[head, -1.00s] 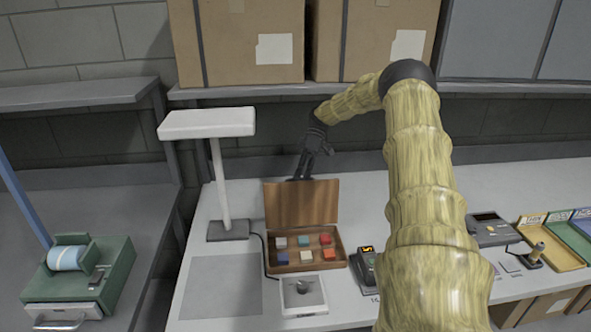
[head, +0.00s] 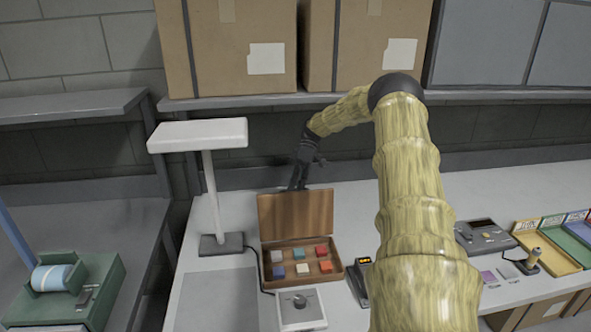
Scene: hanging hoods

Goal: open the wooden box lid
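The wooden box (head: 338,274) stands on the white bench with its lid (head: 296,215) raised upright at the back edge. Several coloured cubes, red, orange, blue, teal and whitish, lie in its compartments. My gripper (head: 298,185) is behind the raised lid, pointing down, with its lower end at or just behind the lid's top edge. I cannot tell whether it touches the lid. The fingers are dark, small and partly hidden, so their opening is unclear.
A white lamp (head: 198,135) stands left of the box. A small white device with a dark knob (head: 300,301) sits in front, and a dark handheld device (head: 361,280) at its right.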

